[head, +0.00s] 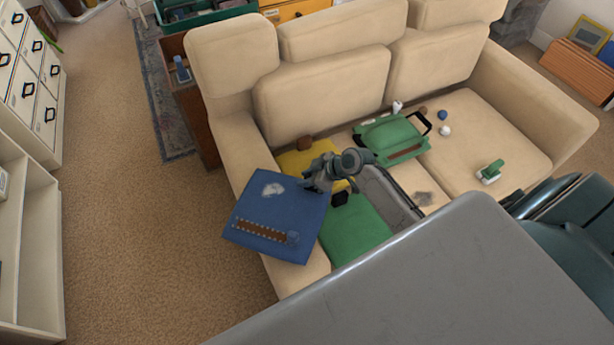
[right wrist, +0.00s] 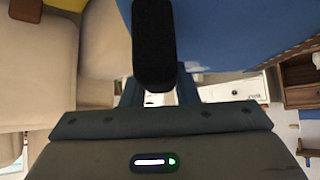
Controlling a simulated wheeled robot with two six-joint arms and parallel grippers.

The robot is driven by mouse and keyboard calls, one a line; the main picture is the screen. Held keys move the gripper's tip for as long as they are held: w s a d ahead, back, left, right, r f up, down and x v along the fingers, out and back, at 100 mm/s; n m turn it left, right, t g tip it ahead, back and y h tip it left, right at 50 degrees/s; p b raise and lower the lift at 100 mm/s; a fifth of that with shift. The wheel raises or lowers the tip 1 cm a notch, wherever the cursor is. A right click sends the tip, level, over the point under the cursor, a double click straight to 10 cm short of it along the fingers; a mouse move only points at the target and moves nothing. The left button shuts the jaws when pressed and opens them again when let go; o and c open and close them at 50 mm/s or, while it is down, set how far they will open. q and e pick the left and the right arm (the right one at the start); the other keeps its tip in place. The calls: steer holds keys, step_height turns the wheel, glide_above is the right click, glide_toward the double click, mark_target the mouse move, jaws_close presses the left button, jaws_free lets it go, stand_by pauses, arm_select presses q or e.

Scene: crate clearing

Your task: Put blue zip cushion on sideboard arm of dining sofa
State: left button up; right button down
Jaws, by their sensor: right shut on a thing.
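The blue zip cushion (head: 278,208), with a brown zip strip and a pale patch, is over the front part of the sofa's left arm (head: 237,150). It hides much of that arm; I cannot tell whether it rests on it. My right gripper (head: 318,182) is shut on the cushion's upper right edge. The right wrist view shows the blue cloth (right wrist: 235,30) beside a black finger (right wrist: 153,45). The beige dining sofa (head: 320,95) fills the middle of the head view. My left gripper is not in view.
Yellow (head: 300,160) and green (head: 352,232) cushions lie on the seat beside the left arm. A green bag-like item (head: 395,137), small balls and a green-and-white item (head: 490,172) lie further right. A brown wooden unit (head: 196,110) stands left of the sofa. Carpet (head: 130,240) is clear at left.

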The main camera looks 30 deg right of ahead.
steer(key=shift+f, duration=0.55)
steer(key=c, duration=1.1)
jaws_free()
steer(key=shift+b+v, duration=1)
steer(key=shift+v, duration=5.1)
steer(key=shift+a, duration=0.1)
